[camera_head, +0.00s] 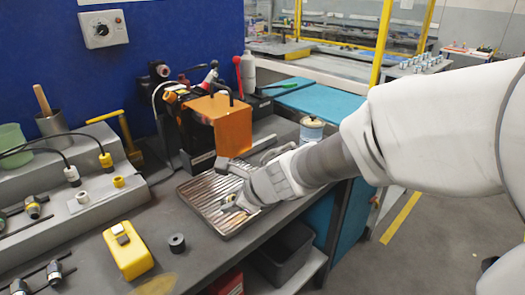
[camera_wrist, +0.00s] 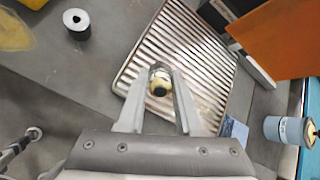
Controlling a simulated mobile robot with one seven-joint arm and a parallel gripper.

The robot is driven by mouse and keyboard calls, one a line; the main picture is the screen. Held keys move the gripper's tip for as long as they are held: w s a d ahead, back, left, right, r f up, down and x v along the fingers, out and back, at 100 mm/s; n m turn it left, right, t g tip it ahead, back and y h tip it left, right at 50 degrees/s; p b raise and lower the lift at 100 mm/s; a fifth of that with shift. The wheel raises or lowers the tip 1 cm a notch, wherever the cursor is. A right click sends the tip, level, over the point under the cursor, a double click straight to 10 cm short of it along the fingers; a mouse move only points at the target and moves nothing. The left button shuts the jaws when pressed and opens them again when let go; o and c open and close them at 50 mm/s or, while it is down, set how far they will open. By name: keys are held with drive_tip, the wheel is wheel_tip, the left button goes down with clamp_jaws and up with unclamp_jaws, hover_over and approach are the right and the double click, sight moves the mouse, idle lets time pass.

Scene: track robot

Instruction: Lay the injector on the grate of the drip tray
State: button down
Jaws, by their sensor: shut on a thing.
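My gripper (camera_head: 238,188) is over the ribbed metal drip tray (camera_head: 196,188) on the bench. In the wrist view my gripper (camera_wrist: 160,78) has its two fingers closed around the injector (camera_wrist: 159,86), seen end-on as a pale, yellowish body with a dark round end. In the head view a small part of the injector (camera_head: 229,201) shows below the fingers. The drip tray's grate (camera_wrist: 196,50) lies beneath it in the wrist view. I cannot tell whether the injector touches the grate. Most of its length is hidden by the fingers.
An orange box-shaped machine (camera_head: 232,122) stands behind the tray. A blue-and-white can (camera_head: 311,130) is to the right. A stepped grey rack (camera_head: 75,180) holds several injector-like parts. Much of the grate is bare.

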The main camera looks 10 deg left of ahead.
drive_tip(key=shift+f+b, duration=0.55)
drive_tip(key=shift+f, duration=0.65)
drive_tip(key=shift+f, duration=0.1)
drive_tip(key=shift+f+b, duration=0.2)
drive_tip(key=shift+b, duration=0.1)
drive_tip(key=c, duration=0.6)
unclamp_jaws()
drive_tip(key=shift+r, duration=0.1)
drive_tip(key=shift+r, duration=0.1)
